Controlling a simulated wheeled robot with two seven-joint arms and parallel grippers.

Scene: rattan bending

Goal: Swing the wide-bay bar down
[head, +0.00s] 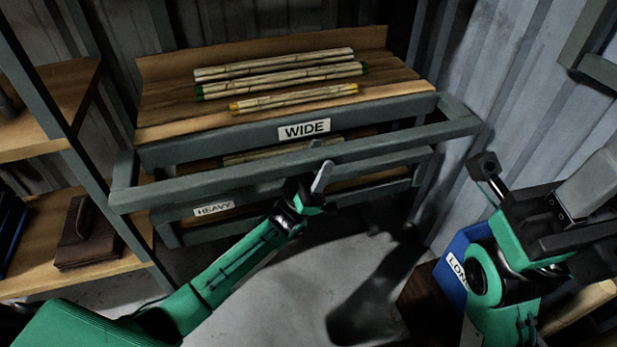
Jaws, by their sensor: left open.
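The wide-bay bar (220,181) is a grey-green U-shaped frame. Its long rail runs across the front of the rack, and its short side arms reach back to the corners of the upper bay. It stands out in front of the bay, with the label WIDE (304,130) behind and above the rail. My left gripper (319,164) is open at the middle of the rail. One pale finger shows in front of the rail, and a pale tip shows just above it. Contact cannot be told. My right gripper (487,172) is at the right, away from the bar; its jaw opening is unclear.
Several bamboo poles (280,78) lie on the wooden upper deck. A lower bay carries the label HEAVY (214,208), with poles partly hidden behind the bar. A shelf unit (55,148) stands at left. A blue bin (454,270) is beside my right arm. Floor (270,310) in front is clear.

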